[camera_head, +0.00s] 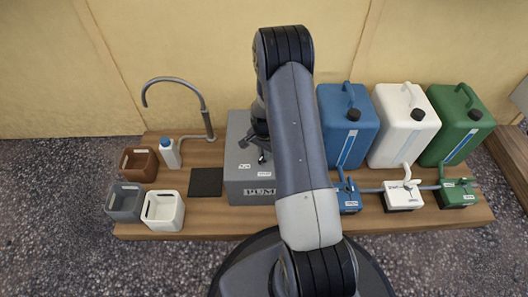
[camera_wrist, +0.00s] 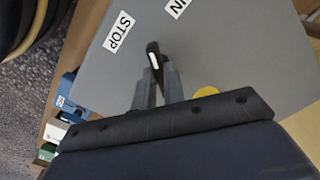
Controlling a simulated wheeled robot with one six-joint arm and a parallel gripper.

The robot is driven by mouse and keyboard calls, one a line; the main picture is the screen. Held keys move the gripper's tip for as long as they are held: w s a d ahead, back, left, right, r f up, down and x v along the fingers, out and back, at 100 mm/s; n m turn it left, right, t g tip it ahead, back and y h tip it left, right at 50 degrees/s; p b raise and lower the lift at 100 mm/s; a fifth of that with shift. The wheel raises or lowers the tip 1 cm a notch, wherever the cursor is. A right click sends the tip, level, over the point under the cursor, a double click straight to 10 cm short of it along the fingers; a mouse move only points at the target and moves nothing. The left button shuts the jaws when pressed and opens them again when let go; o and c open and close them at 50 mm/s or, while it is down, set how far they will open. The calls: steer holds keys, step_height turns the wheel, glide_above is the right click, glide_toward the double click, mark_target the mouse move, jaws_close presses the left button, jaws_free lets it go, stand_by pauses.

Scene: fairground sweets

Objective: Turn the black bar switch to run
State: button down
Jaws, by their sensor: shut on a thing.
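The black bar switch (camera_wrist: 152,48) with a white mark sits on top of the grey pump box (camera_head: 237,185). In the wrist view, its visible end lies between the STOP label (camera_wrist: 118,32) and a partly cut-off label ending in "N" (camera_wrist: 179,6), pointing squarely at neither. My gripper (camera_wrist: 159,78) is shut on the bar, one finger on each side. The near part of the bar is hidden between the fingers. In the head view, my gripper (camera_head: 262,152) is over the box top, and my arm hides the box's right side.
A yellow round part (camera_wrist: 206,92) is on the box top beside my gripper. Blue (camera_head: 346,125), white (camera_head: 402,130) and green (camera_head: 455,128) canisters stand to the right, with valves in front. A tap (camera_head: 205,110), bottle (camera_head: 170,153) and several small bins (camera_head: 163,212) are left.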

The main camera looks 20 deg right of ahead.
steer(key=m, duration=0.7)
stand_by(0.7)
steer(key=c, duration=1.5)
jaws_free()
step_height(320, 180, up, 11)
steer(key=p, duration=0.4)
steer(key=shift+f, duration=0.1)
steer(key=shift+f, duration=0.1)
step_height(320, 180, down, 11)
steer(key=b, duration=0.3)
steer(key=shift+b, duration=0.3)
steer(key=shift+r, duration=0.2)
